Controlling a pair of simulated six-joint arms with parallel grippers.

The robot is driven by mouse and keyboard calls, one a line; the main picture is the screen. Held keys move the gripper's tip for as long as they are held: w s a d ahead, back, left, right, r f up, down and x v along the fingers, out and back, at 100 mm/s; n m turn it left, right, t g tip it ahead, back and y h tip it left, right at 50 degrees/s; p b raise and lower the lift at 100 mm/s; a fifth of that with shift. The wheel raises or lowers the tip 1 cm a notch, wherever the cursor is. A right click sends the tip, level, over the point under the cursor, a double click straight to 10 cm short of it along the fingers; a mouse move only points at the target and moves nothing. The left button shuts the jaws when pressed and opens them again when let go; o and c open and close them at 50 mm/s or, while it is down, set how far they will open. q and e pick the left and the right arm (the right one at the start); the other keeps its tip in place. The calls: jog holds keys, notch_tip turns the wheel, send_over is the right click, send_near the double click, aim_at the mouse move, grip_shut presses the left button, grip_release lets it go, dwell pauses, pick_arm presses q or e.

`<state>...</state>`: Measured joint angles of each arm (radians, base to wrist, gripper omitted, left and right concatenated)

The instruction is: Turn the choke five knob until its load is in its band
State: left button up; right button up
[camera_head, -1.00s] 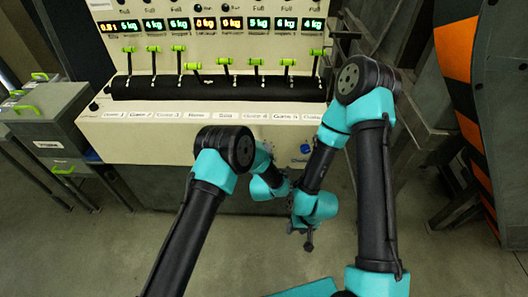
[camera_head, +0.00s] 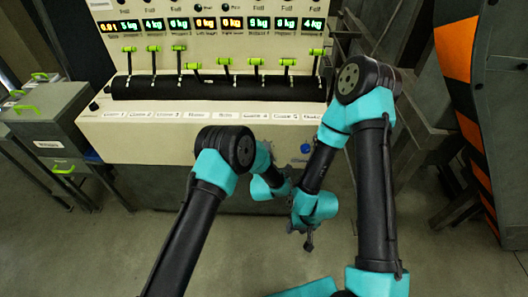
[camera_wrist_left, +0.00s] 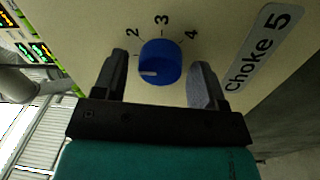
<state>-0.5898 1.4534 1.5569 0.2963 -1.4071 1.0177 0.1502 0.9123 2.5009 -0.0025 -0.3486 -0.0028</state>
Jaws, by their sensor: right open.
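The blue choke five knob (camera_wrist_left: 161,64) is on the cream panel beside the "Choke 5" label (camera_wrist_left: 257,50). Its white mark points left, below the printed 2. In the left wrist view my left gripper (camera_wrist_left: 161,60) is open, one finger on each side of the knob with gaps showing. The knob also shows in the head view (camera_head: 306,148), on the lower front of the machine. My left fingers are hard to make out there. My right gripper (camera_head: 308,240) hangs open and empty, low in front of the machine. The left finger may hide part of the dial scale.
A row of lit load displays (camera_head: 208,23) runs across the machine top, above several green-tipped levers (camera_head: 225,61) and a black roller (camera_head: 215,88). A grey box (camera_head: 43,115) stands at left. An orange-striped dark machine (camera_head: 460,90) stands at right. Floor in front is open.

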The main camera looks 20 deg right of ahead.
pick_arm(q)
jog(key=shift+s, duration=0.15)
jog(key=v, duration=0.7)
jog(key=shift+s+a, duration=0.1)
dwell(0.6)
jog(key=s+a+f+m+g+y, duration=0.1)
jog(key=s+a+f+m+g, duration=0.15)
jog(key=a, duration=0.55)
jog(key=s+a+f+m+g, duration=0.1)
jog(key=a+f+m+g, duration=0.2)
jog(key=a, duration=0.5)
jog(key=s+a+f+m+g+y, duration=0.15)
jog(key=a+g, duration=0.25)
jog(key=a, duration=0.4)
jog(key=s+a+m+g, duration=0.1)
jog(key=s+a+g, duration=0.1)
jog(key=s+a, duration=0.3)
jog(key=s+a+m+g, duration=0.1)
jog(key=s+a+g, duration=0.2)
jog(key=s+a, duration=0.2)
jog(key=s+a+m+g+h, duration=0.1)
jog(key=s+a, duration=0.4)
jog(key=s, duration=0.5)
jog(key=shift+a+f+m+g, duration=0.15)
jog(key=shift+f+m+g, duration=0.2)
jog(key=shift+g, duration=0.5)
